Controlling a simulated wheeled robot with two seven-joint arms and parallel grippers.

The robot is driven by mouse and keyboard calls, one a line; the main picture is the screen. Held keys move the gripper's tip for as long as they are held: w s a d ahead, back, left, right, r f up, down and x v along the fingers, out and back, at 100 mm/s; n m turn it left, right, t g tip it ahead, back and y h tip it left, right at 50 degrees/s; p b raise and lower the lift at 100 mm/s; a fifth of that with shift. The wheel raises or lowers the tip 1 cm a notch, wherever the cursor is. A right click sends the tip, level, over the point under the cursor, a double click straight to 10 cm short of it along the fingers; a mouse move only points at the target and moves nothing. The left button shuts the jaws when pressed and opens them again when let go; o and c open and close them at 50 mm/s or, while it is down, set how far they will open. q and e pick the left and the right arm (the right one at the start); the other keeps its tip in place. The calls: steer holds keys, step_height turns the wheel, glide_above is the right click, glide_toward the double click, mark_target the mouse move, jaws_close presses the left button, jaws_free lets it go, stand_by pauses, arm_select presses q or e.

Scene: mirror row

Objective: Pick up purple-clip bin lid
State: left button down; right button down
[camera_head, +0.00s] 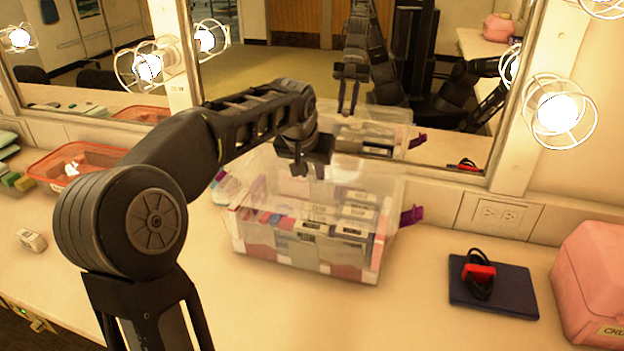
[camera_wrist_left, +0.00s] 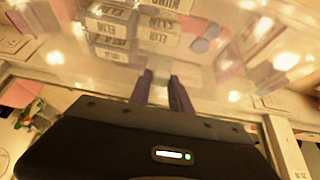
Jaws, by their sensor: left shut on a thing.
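The clear bin (camera_head: 262,246) stands on the counter in front of the mirror, with labelled boxes and other items inside. Its see-through lid (camera_head: 372,178) is at the top of the bin, with a purple clip (camera_head: 411,215) at the right side. My left gripper (camera_head: 309,171) reaches down to the lid from above and is shut on it. In the left wrist view, the fingers (camera_wrist_left: 160,88) close around a pale part of the lid, with labelled boxes blurred beyond. I cannot tell whether the lid is clear of the rim. My right gripper is not seen directly.
A dark blue book (camera_head: 511,291) with a red-and-black corded item (camera_head: 479,273) lies to the right, beside a pink case (camera_head: 594,285). An orange tray (camera_head: 75,162) is at the left. The mirror (camera_head: 260,75) stands close behind the bin. The counter's front middle is clear.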

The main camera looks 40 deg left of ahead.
mark_target(312, 174)
arm_select(q)
step_height(312, 174, up, 7)
steer(key=shift+r+p, duration=0.2)
steer(key=shift+p, duration=0.1)
stand_by(0.5)
